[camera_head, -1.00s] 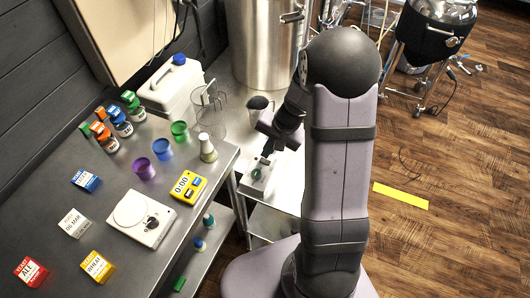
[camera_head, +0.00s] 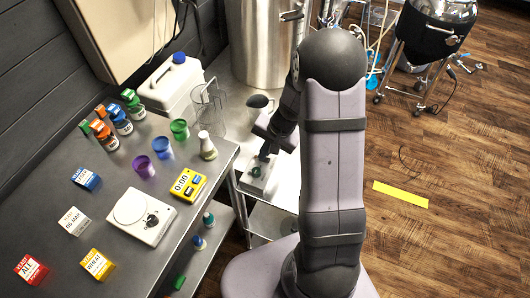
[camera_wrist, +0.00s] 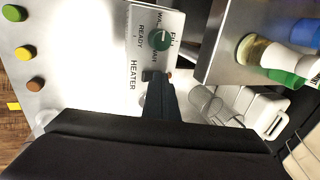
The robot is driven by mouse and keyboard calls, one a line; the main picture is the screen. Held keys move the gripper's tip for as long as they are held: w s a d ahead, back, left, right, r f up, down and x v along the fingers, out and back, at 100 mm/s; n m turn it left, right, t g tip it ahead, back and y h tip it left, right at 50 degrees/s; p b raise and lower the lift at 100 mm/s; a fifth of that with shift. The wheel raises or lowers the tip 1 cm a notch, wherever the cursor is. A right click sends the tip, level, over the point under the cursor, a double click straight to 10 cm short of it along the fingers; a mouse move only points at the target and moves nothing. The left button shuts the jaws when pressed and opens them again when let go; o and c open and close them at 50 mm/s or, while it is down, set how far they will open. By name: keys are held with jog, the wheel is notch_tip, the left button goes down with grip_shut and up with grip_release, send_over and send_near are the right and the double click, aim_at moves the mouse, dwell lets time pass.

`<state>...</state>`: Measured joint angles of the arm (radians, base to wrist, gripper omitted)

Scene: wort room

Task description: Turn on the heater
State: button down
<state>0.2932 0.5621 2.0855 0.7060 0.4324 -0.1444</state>
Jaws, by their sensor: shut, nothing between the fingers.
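The heater control box (camera_head: 254,186) is a small light box on the steel surface beside the bench's right end. In the wrist view its white panel (camera_wrist: 116,22) carries the printed words HEATER and READY, and a round dark green knob (camera_wrist: 160,40) with a light mark. My gripper (camera_wrist: 158,74) is shut and empty, its dark fingertips at the panel's lower edge, just below the knob. A small orange-brown spot shows beside the tips. I cannot tell whether the tips touch the panel. In the head view my gripper (camera_head: 263,158) is over the box, partly hiding it.
A steel kettle (camera_head: 262,45) stands behind the box. The bench at left holds a clear pitcher (camera_head: 208,108), a flask (camera_head: 207,147), a yellow timer (camera_head: 187,185) and a scale (camera_head: 140,217). Green, yellow and brown discs show at left in the wrist view.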

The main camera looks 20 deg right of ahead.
jog(key=shift+s+d+f, duration=0.1)
jog(key=shift+s+f, duration=0.05)
jog(key=shift+s, duration=0.05)
jog(key=shift+s+d+f+b, duration=0.1)
jog(key=shift+s+d+b, duration=0.3)
jog(key=shift+s, duration=0.1)
dwell(0.4)
jog(key=p+v, duration=0.1)
jog(key=v, duration=1.3)
jog(key=shift+w+r+p, duration=0.25)
jog(key=shift+p, duration=0.15)
jog(key=shift+w, duration=0.1)
jog(key=shift+w+a+r+b, duration=0.15)
jog(key=shift+w+a+b, duration=0.25)
jog(key=shift+b, duration=0.6)
